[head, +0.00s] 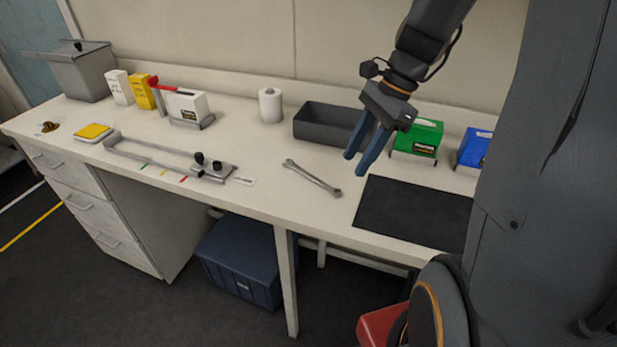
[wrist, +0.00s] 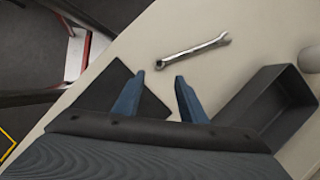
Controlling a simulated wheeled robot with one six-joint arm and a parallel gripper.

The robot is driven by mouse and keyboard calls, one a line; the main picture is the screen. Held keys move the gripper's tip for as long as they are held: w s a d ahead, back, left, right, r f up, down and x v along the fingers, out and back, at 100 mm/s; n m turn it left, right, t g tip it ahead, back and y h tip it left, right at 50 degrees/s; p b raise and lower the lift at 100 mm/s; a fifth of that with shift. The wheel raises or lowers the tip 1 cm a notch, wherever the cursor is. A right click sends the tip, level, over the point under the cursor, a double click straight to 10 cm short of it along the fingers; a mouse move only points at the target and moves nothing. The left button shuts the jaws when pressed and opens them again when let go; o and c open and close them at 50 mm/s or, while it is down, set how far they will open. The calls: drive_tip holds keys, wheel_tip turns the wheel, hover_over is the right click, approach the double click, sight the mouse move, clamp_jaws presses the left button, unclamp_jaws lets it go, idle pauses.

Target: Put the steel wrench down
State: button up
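The steel wrench (head: 312,178) lies flat on the white bench top, left of the black mat and in front of the dark grey tray. It also shows in the wrist view (wrist: 192,50), beyond my fingertips and apart from them. My gripper (head: 357,165) is above the bench, right of the wrench, with its blue fingers pointing down. In the wrist view my gripper (wrist: 160,77) has its two fingers spread apart with nothing between them.
The dark grey tray (head: 322,133) stands behind the wrench, and a black mat (head: 398,222) lies to its right. A white roll (head: 270,105), a green box (head: 420,138) and a blue box (head: 474,148) stand along the back. A metal frame fixture (head: 150,152) lies left. Bench around the wrench is clear.

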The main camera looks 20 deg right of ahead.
sight(337, 195)
drive_tip(key=p+x, duration=0.1)
drive_tip(key=x, duration=0.6)
drive_tip(key=shift+a+f, duration=0.15)
drive_tip(key=shift+f, duration=0.05)
drive_tip(key=shift+s, duration=0.1)
clamp_jaws()
